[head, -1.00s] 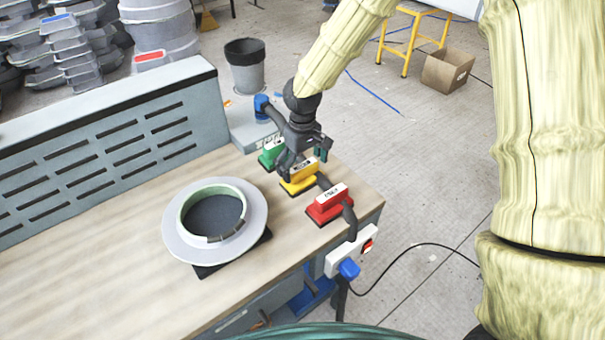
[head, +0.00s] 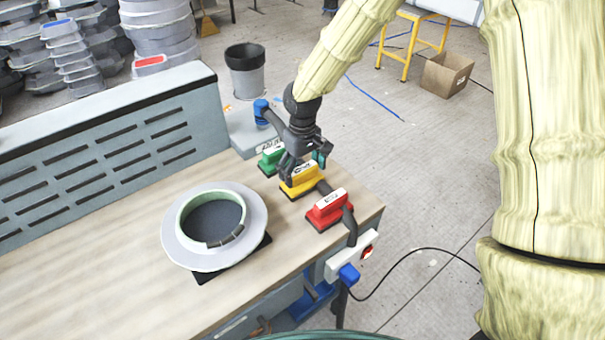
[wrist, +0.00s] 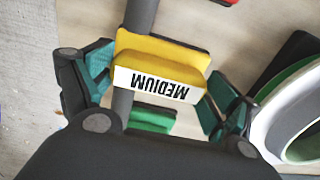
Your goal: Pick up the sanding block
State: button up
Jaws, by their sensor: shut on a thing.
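Three sanding blocks stand in a row near the right edge of the workbench: green (head: 270,158), yellow (head: 299,182) and red (head: 327,209). My gripper (head: 304,167) is at the yellow block. In the wrist view the yellow block (wrist: 160,63) has a white label reading MEDIUM and lies between the two teal fingers of my gripper (wrist: 158,92), which is shut on it. The green block (wrist: 152,118) shows partly below it, and a corner of the red block shows at the top edge. I cannot tell whether the yellow block is clear of the bench.
A round flanged mould (head: 180,240) sits on a dark pad left of the blocks. A dark hose (head: 349,228) runs close behind the blocks. A power strip (head: 340,260) is on the bench's right edge. The bench top (head: 90,275) is bare at front left.

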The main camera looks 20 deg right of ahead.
aim_at(302, 169)
notch_tip(302, 169, up, 9)
jog(key=shift+r+b, duration=0.15)
jog(key=shift+b, duration=0.75)
jog(key=o, duration=0.6)
jog(key=c, duration=0.4)
